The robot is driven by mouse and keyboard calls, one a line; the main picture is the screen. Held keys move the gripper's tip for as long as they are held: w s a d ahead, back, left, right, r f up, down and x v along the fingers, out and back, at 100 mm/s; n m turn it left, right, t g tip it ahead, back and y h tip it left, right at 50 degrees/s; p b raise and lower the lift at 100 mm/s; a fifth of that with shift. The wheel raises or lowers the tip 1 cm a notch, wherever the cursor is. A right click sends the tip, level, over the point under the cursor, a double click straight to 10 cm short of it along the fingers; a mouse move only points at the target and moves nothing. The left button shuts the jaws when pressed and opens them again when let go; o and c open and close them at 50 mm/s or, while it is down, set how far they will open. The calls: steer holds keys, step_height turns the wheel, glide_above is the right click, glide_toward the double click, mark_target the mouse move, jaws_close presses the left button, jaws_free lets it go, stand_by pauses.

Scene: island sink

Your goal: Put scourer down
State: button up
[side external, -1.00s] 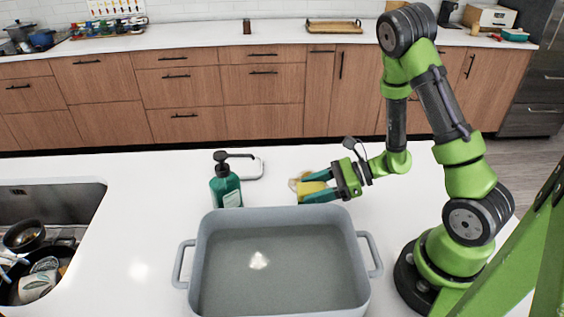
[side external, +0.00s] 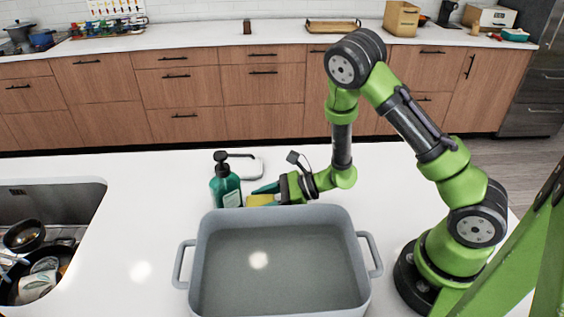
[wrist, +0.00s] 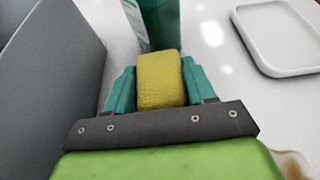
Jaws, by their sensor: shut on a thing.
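The scourer (side external: 260,200) is a yellow block, partly hidden behind the tub's far rim and my fingers in the side view. In the wrist view the yellow scourer (wrist: 161,80) sits between my two teal fingers. My gripper (side external: 264,194) is shut on it, low over the white counter just behind the grey tub. The green soap bottle (side external: 226,187) stands just left of the scourer, and its base (wrist: 155,22) shows straight ahead in the wrist view. I cannot tell whether the scourer touches the counter or the bottle.
The grey tub (side external: 200,255) with water stands in front; its wall (wrist: 50,70) is close on the left in the wrist view. A small white tray (side external: 250,168) lies behind the bottle. A sink with dishes (side external: 50,190) is at far left.

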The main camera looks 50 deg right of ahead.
steer(key=o, duration=1.1)
steer(key=shift+f, duration=0.1)
steer(key=v, duration=1.2)
